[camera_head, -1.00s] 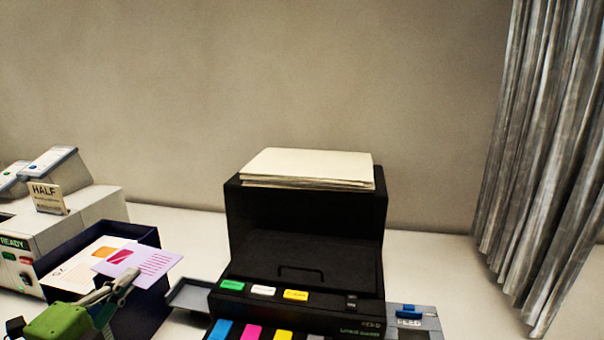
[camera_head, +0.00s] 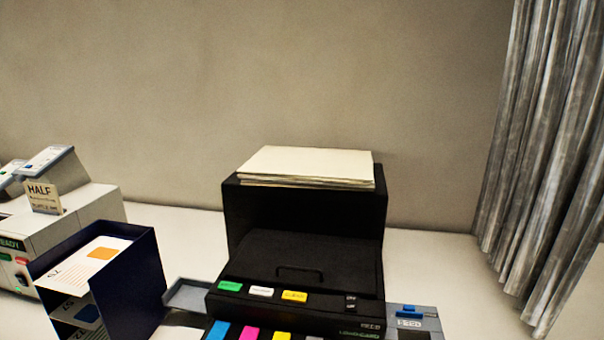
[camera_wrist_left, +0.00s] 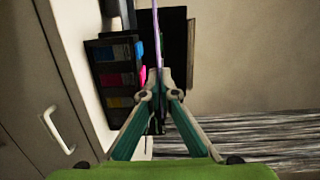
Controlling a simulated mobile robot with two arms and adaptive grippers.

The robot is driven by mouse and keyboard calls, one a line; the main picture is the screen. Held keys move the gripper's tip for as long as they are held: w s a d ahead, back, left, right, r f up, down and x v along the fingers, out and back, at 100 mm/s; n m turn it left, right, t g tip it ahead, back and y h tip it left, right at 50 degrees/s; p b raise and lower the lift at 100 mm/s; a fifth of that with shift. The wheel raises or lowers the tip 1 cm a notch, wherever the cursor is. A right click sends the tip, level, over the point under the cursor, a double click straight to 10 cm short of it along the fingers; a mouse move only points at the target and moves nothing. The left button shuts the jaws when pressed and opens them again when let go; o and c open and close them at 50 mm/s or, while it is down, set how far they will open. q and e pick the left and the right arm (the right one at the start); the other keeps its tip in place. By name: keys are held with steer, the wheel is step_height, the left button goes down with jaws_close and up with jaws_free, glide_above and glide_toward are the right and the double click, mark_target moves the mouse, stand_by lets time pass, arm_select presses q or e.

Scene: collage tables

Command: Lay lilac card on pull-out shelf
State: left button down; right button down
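The lilac card (camera_wrist_left: 157,35) shows edge-on in the left wrist view as a thin purple strip. My left gripper (camera_wrist_left: 156,82) is shut on it, with the card standing out beyond the fingertips. Neither the card nor the left gripper shows in the head view now. A small flat grey tray (camera_head: 186,293), which may be the pull-out shelf, juts out at the left side of the black machine (camera_head: 300,215); it looks empty. My right gripper is in neither view.
A dark blue sorter (camera_head: 140,285) holds a white card with an orange square (camera_head: 98,258), left of the grey tray. A white machine (camera_head: 85,220) with a HALF sign (camera_head: 43,197) stands farther left. Cream sheets (camera_head: 307,165) lie on the black machine.

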arm_select(q)
step_height(320, 180, down, 14)
steer(key=s+d+y+b, duration=0.1)
steer(key=s+d+b, duration=0.1)
steer(key=b, duration=1.2)
steer(key=shift+s+n+b, duration=0.3)
steer(key=shift+s, duration=0.05)
steer(key=shift+d+r, duration=0.1)
steer(key=shift+d, duration=0.1)
steer(key=shift+a, duration=0.2)
